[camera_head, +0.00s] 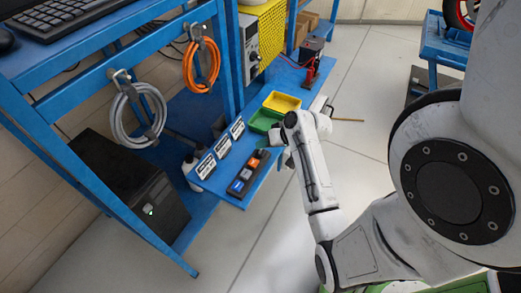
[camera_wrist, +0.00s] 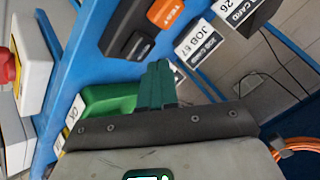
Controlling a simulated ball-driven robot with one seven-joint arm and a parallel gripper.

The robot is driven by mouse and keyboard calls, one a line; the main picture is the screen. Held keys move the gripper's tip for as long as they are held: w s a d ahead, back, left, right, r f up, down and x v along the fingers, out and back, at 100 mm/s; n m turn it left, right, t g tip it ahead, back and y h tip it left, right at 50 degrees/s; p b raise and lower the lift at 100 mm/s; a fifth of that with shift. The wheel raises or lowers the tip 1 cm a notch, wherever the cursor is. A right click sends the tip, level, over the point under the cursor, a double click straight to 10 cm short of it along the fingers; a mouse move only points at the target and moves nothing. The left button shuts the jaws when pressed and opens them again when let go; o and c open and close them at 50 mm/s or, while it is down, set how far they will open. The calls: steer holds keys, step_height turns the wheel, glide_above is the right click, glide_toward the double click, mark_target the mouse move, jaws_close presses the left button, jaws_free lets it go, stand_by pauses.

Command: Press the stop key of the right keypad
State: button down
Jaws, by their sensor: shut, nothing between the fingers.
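A dark keypad strip (camera_head: 246,175) lies on the low blue shelf in the head view, with a blue key (camera_head: 237,187) and an orange key (camera_head: 253,163). I cannot tell which key is stop. The arm may hide part of the shelf.
White cards (camera_head: 222,147) stand behind the strip. A white box (camera_wrist: 32,58) is at the wrist view's left.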

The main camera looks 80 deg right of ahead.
mark_target(263, 152)
step_height(263, 152, up, 5)
steer(key=p, duration=0.5)
steer(key=shift+r, duration=0.1)
stand_by(0.9)
steer(key=a+f+n, duration=0.1)
steer(key=a, duration=0.1)
steer(key=w+a+f+g+y+b, duration=0.1)
steer(key=a, duration=0.2)
steer(key=w+a+f+n+g, duration=0.1)
steer(key=a, duration=0.2)
steer(key=shift+a+n+y, duration=0.25)
steer(key=shift+n+y, duration=0.05)
steer(key=shift+y, duration=0.1)
steer(key=a+n+g, duration=0.1)
steer(key=a, duration=0.2)
steer(key=a+f+n+b, duration=0.1)
steer(key=a, duration=0.2)
steer(key=a+f+g, duration=0.1)
steer(key=a, duration=0.2)
steer(key=shift+s+n+g+y+b, duration=0.25)
steer(key=shift+n+g+y+b, duration=0.05)
steer(key=shift+n, duration=0.1)
steer(key=s+a+n+g+h+b, duration=0.1)
steer(key=s+a+n+g+b, duration=0.1)
steer(key=s+a, duration=0.4)
steer(key=a+n+g, duration=0.1)
steer(key=a+n, duration=0.1)
steer(key=a, duration=0.3)
steer(key=shift+s+r+g, duration=0.3)
steer(key=shift+s, duration=0.1)
